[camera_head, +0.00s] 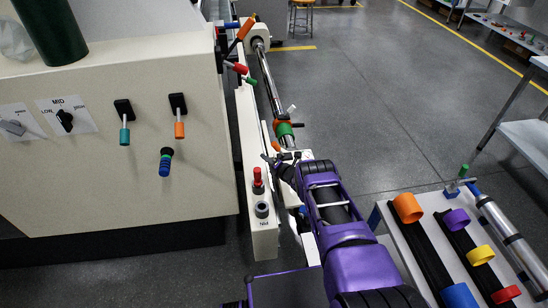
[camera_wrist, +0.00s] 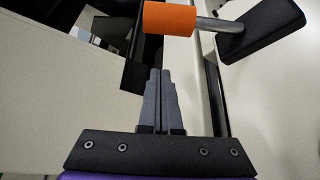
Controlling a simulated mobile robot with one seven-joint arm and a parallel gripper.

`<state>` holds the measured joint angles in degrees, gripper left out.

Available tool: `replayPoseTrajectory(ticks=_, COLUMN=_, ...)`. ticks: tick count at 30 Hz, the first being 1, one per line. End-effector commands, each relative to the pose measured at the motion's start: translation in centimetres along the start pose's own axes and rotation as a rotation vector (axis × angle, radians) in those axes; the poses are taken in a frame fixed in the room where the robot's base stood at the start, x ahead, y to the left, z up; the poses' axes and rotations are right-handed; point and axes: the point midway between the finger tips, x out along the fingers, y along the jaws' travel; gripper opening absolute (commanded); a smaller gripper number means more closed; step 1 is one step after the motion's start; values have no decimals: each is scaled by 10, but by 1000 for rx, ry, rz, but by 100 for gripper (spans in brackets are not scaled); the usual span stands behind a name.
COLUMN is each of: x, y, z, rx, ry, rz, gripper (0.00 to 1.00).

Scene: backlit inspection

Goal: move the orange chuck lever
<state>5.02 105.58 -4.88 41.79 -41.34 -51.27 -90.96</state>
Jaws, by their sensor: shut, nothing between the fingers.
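In the wrist view an orange lever (camera_wrist: 170,18) shows at the top, a thick orange grip on a grey rod that runs right to a black block (camera_wrist: 262,30). My gripper (camera_wrist: 160,72) is shut and empty, its fingertips below the orange grip in the picture and apart from it. In the head view my gripper (camera_head: 280,162) is at the near end of the long machine bed, partly hidden by my purple arm. Orange levers show on the cabinet front (camera_head: 179,129) and at the far end of the machine (camera_head: 245,29). I cannot tell which one the wrist view shows.
A beige cabinet (camera_head: 110,185) stands left of the bed, with a teal lever (camera_head: 124,136) and a dial. A red knob (camera_head: 257,180) sits on the bed's near end. A rack (camera_head: 425,225) with coloured rings stands at the right.

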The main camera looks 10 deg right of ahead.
Motion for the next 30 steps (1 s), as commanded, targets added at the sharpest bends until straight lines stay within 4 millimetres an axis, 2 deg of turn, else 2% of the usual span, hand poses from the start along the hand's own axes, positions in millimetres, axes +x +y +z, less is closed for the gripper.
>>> replayPoseTrajectory(ticks=1, x=-6, y=0, z=14, rx=-1, ry=-6, rz=-2, gripper=0)
replayPoseTrajectory(ticks=9, x=-15, y=0, z=36, rx=0, ry=-1, rz=-1, gripper=0)
replayPoseTrajectory(ticks=30, x=-12, y=5, z=33, rx=0, ry=-1, rz=-1, gripper=0)
